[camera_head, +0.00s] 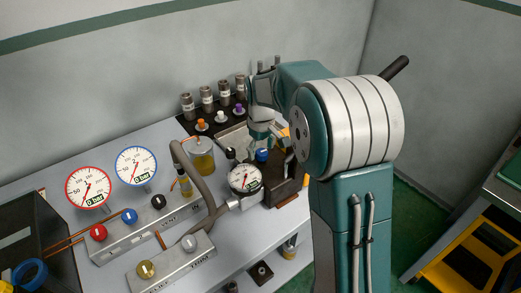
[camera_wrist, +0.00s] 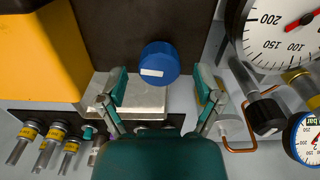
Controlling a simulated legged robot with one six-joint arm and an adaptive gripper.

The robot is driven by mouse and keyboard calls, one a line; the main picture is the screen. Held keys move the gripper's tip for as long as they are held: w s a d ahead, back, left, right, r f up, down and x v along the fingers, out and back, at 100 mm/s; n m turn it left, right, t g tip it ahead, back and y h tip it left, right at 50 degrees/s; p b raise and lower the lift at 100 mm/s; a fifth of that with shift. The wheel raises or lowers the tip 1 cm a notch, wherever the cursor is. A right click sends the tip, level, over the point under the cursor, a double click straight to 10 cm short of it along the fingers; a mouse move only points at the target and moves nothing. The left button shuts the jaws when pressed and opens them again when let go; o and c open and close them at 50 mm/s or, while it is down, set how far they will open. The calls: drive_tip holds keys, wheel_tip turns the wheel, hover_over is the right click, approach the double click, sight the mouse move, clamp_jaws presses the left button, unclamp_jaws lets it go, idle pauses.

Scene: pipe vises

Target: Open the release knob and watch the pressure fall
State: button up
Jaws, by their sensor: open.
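A blue knob with a white mark (camera_wrist: 158,62) is in the wrist view, just beyond and between my fingertips; it also shows in the head view (camera_head: 262,155). I see no label naming it as the release knob. My gripper (camera_wrist: 159,82) is open and empty, its two teal fingers apart, with no visible contact on the knob. In the head view my gripper (camera_head: 262,128) is above the knob, partly hidden by my arm. A black-rimmed gauge (camera_head: 245,179) stands left of the knob; the wrist view shows its dial with a red needle (camera_wrist: 287,32).
Red-rimmed (camera_head: 88,187) and blue-rimmed (camera_head: 137,166) gauges, each reading 0 bar, stand on the bench at left. Red (camera_head: 98,232), blue (camera_head: 129,216) and black (camera_head: 158,202) knobs sit on a manifold. A thick hose runs to the black-rimmed gauge. Several grey cylinders stand behind.

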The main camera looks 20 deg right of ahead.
sight(261, 152)
wheel_tip(261, 152, up, 12)
drive_tip(key=shift+f, duration=0.15)
idle(0.4)
drive_tip(key=s+r+m+t, duration=0.1)
drive_tip(key=s+r, duration=0.1)
drive_tip(key=s, duration=0.5)
drive_tip(key=s+r+m+t, duration=0.2)
drive_tip(key=s+r, duration=0.1)
drive_tip(key=s, duration=0.5)
drive_tip(key=s+f+m+t, duration=0.2)
drive_tip(key=s+f, duration=0.3)
drive_tip(key=s, duration=0.8)
drive_tip(key=shift+f+t, duration=0.15)
drive_tip(key=shift+t, duration=0.15)
idle(3.8)
